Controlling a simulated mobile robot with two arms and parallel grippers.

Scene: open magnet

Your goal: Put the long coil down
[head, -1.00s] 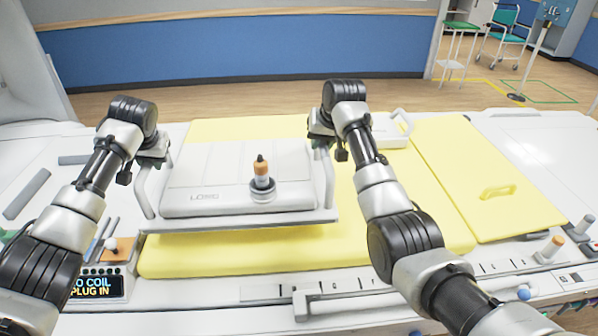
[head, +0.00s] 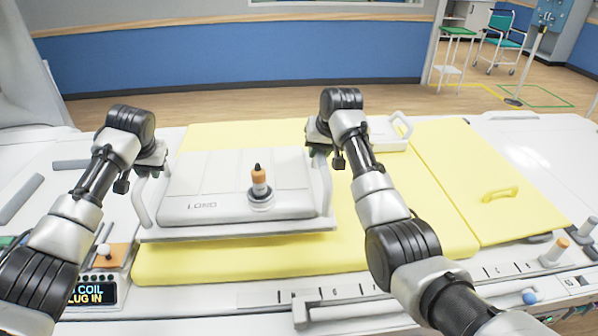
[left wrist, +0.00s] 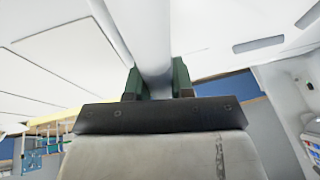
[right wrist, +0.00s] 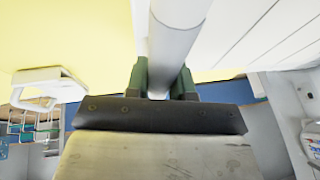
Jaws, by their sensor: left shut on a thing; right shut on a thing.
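The long coil (head: 215,197) is a pale, flat panel marked "LONG" with an orange-topped plug (head: 259,178) standing on it. It is level over the yellow mattress (head: 240,265); I cannot tell if its underside touches. My left gripper (head: 153,166) is shut on the coil's left handle (head: 141,205); the bar passes between the green-lined fingers in the left wrist view (left wrist: 157,85). My right gripper (head: 319,147) is shut on the right handle (head: 327,190), whose bar shows in the right wrist view (right wrist: 175,50).
A smaller white coil (head: 385,133) with a handle lies behind, to the right. A yellow pad (head: 470,180) with a handle lies at right. A panel reading "COIL PLUG IN" (head: 92,293) is at front left. A ruled rail (head: 350,290) runs along the front edge.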

